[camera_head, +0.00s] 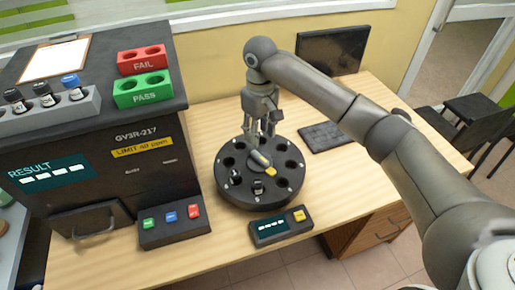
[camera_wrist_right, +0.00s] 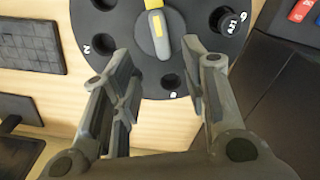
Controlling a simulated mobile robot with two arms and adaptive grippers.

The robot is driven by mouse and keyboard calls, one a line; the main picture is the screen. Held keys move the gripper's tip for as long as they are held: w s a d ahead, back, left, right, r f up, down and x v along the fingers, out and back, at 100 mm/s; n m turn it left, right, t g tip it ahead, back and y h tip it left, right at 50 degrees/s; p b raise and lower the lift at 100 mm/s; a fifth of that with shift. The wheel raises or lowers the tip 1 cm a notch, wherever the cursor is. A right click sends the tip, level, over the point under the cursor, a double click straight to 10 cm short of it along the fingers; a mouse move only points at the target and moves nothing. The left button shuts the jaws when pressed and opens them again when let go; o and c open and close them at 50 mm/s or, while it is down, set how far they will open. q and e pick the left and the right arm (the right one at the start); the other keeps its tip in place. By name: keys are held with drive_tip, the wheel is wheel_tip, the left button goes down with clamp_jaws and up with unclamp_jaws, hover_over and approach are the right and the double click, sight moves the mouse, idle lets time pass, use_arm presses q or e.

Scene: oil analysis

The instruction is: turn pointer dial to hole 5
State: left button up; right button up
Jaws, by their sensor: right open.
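The pointer dial is a round black disc (camera_head: 228,192) on the table, with several holes around its rim. Its grey pointer (camera_head: 259,158) has a yellow tip, which points toward the front right in the head view. In the wrist view, the pointer (camera_wrist_right: 147,37) lies just beyond my fingertips, with its yellow end at the top edge. My right gripper (camera_head: 259,137) is above the back part of the disc; its fingers (camera_wrist_right: 168,66) are open, with nothing between them. A dark-capped vial (camera_head: 258,187) sits in a front hole. My left gripper is not in view.
A small display with a yellow button (camera_head: 299,215) lies in front of the dial. The dark analyser (camera_head: 150,170) and its button box (camera_head: 175,233) stand left. A keyboard (camera_head: 324,137) and monitor (camera_head: 333,50) are behind right. Bare table lies right of the dial.

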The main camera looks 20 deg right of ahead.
hover_over(260, 156)
wheel_tip(260, 156, down, 5)
drive_tip(key=shift+s+r, duration=0.1)
drive_tip(key=shift+s, duration=0.05)
drive_tip(key=f, duration=0.2)
drive_tip(key=shift+w+f+p, duration=0.2)
drive_tip(key=shift+f+p, duration=0.1)
drive_tip(key=shift+f, duration=0.95)
drive_tip(key=c, duration=0.5)
clamp_jaws()
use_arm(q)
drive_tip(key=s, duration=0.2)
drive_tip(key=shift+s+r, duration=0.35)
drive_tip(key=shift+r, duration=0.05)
